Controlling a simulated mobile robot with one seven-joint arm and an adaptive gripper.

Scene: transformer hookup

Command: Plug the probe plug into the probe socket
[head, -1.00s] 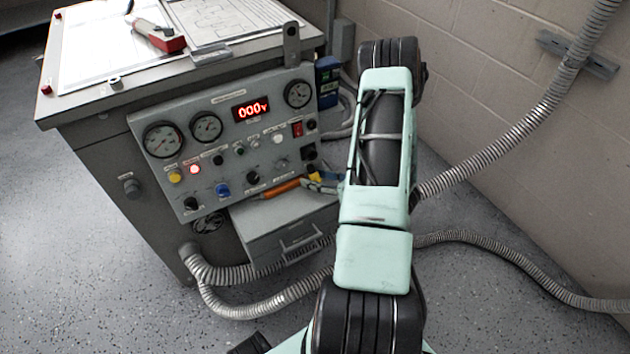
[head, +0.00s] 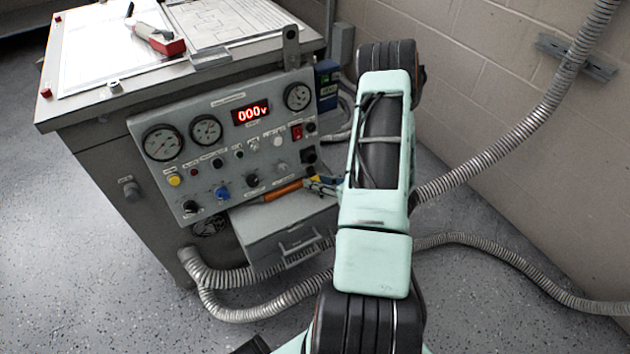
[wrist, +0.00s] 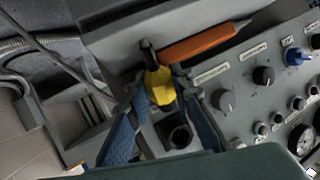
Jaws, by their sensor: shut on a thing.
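My gripper (wrist: 160,88) has blue fingers and is shut on the yellow probe plug (wrist: 161,86), which has a black end pointing away from the socket in the wrist view. A square black socket (wrist: 178,134), likely the probe socket, is in the panel just below the plug in that view, between the fingers. The plug appears apart from it. In the head view the socket (head: 309,156) is at the panel's lower right, and a bit of the yellow plug (head: 314,178) shows beside my arm. My arm hides most of the gripper there.
An orange probe (wrist: 200,45) with a pointed tip lies by the panel's lower edge, close to the plug. Several knobs (wrist: 264,75) stick out of the panel nearby. A grey drawer box (head: 285,225) projects below the panel. Ribbed conduits (head: 500,140) run along the wall and floor.

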